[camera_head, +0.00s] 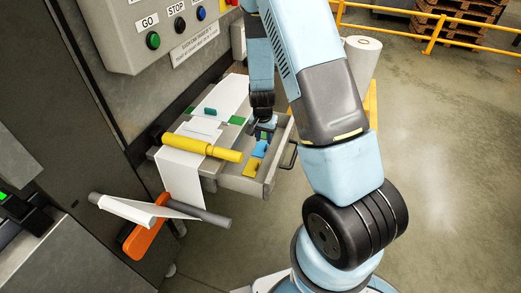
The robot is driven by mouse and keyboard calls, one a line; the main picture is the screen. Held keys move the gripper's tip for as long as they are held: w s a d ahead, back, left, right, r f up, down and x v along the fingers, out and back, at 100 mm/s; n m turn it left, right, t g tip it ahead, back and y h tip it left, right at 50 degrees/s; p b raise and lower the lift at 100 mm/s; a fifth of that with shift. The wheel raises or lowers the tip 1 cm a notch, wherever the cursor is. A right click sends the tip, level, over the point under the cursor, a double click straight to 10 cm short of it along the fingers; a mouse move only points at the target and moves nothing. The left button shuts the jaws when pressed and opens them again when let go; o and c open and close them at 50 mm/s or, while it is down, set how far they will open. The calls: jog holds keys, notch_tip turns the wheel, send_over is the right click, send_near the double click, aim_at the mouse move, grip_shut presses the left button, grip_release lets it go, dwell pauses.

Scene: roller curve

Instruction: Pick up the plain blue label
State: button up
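A small blue piece (260,148), which looks like the blue label, lies in the open grey drawer (241,184). It is too small here to tell whether it is plain. My gripper (265,132) points down into the drawer, just behind the blue piece in the picture. The fingers are small and dark, and I cannot tell whether they are open, or whether they touch anything. A bit of green and blue shows around the fingertips. A yellow piece (251,167) lies in front of the blue one.
A yellow roller (201,147) lies across white paper (181,178) left of the drawer. Green pieces (236,120) lie nearby. A grey roller (205,215) and orange part (147,240) are lower left. A GO/STOP panel (160,32) hangs above. Open floor lies right.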

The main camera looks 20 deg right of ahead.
aim_at(266, 146)
jog(key=shift+w+d+f, duration=0.1)
jog(key=shift+d+f, duration=0.15)
jog(key=shift+f, duration=1)
jog(key=shift+w+d+f, duration=0.1)
jog(key=shift+d+f, duration=0.1)
jog(key=shift+f, duration=1.05)
grip_shut()
